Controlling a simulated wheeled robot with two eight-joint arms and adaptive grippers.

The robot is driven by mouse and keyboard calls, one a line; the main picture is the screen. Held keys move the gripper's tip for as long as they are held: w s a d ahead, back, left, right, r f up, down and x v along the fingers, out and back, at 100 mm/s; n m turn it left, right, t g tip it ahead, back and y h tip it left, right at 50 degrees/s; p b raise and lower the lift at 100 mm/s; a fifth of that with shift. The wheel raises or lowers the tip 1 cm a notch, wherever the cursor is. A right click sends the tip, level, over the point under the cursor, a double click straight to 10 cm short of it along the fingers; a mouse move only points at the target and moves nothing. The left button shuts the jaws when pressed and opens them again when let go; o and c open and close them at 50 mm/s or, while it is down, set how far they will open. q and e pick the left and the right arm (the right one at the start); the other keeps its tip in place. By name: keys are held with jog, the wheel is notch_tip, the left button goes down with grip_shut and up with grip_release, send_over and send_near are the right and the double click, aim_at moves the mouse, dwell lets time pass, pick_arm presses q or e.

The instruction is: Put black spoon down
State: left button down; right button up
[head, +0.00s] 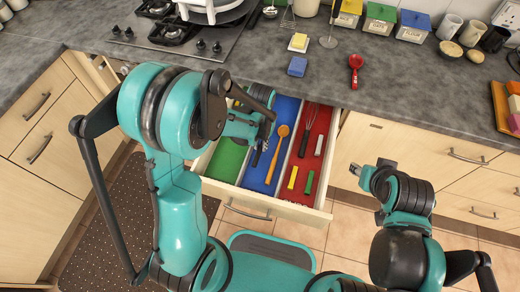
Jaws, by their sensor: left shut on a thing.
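The open drawer (318,216) holds a green section on the left, a blue one in the middle and a red one on the right. My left gripper (263,136) is over the drawer, near the border of the green and blue sections, pointing down. It is shut on a dark, slim thing, the black spoon (257,154), of which only a small part shows below the fingers. I cannot tell whether it touches the drawer floor. My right gripper (371,170) is away to the right, in front of the closed cabinets; its jaws are too small to read.
A wooden spoon (281,138) lies in the blue section. A whisk (308,130) and several small handled items lie in the red section. The green section (226,160) looks bare.

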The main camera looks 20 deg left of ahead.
aim_at(261, 147)
pick_arm(q)
jog(key=shift+f, duration=0.45)
notch_tip(261, 147, down, 3)
jog(key=shift+f+b, duration=0.1)
jog(key=shift+b, duration=0.7)
jog(key=shift+r, duration=0.2)
jog(key=shift+f, duration=0.25)
jog(key=c, duration=1.8)
grip_release()
jog(key=shift+r, duration=0.1)
